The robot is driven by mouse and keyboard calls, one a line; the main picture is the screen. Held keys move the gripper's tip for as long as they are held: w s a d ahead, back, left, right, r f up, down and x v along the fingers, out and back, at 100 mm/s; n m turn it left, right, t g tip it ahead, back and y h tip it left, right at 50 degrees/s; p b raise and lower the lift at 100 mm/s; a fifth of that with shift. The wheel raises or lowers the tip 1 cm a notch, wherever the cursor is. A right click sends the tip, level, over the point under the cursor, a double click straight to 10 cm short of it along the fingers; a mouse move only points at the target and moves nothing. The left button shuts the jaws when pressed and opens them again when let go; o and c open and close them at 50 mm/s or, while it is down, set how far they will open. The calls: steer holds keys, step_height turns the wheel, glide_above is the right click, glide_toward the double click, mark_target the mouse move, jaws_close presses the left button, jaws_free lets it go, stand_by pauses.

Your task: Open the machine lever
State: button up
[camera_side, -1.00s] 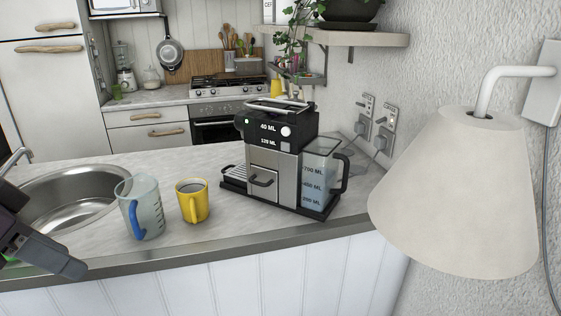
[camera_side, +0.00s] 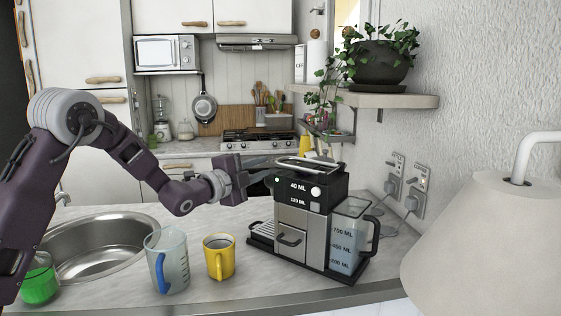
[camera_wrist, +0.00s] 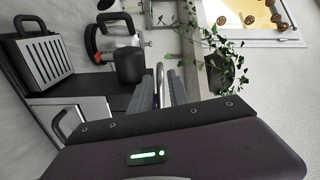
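The coffee machine (camera_side: 304,222) stands on the counter, black on top with a metal front. Its metal-topped lever (camera_side: 307,163) lies roughly flat across the top. My gripper (camera_side: 272,164) is at the machine's upper left, level with the lever, its fingers pointing right. The fingers look parted. In the wrist view my gripper (camera_wrist: 160,88) shows two grey fingers with a thin pale bar between them. I cannot tell whether that bar is the lever or whether they touch it.
A yellow mug (camera_side: 219,258) and a clear measuring jug with blue handle (camera_side: 168,262) stand left of the machine. A water tank (camera_side: 350,235) is on its right. A sink (camera_side: 100,245) is at left. A shelf with a plant (camera_side: 385,98) is above right.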

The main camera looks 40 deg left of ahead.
mark_target(281, 160)
steer(key=w, duration=0.9)
steer(key=shift+w, duration=0.1)
steer(key=shift+c, duration=0.2)
jaws_close()
steer(key=shift+d, duration=0.1)
stand_by(0.7)
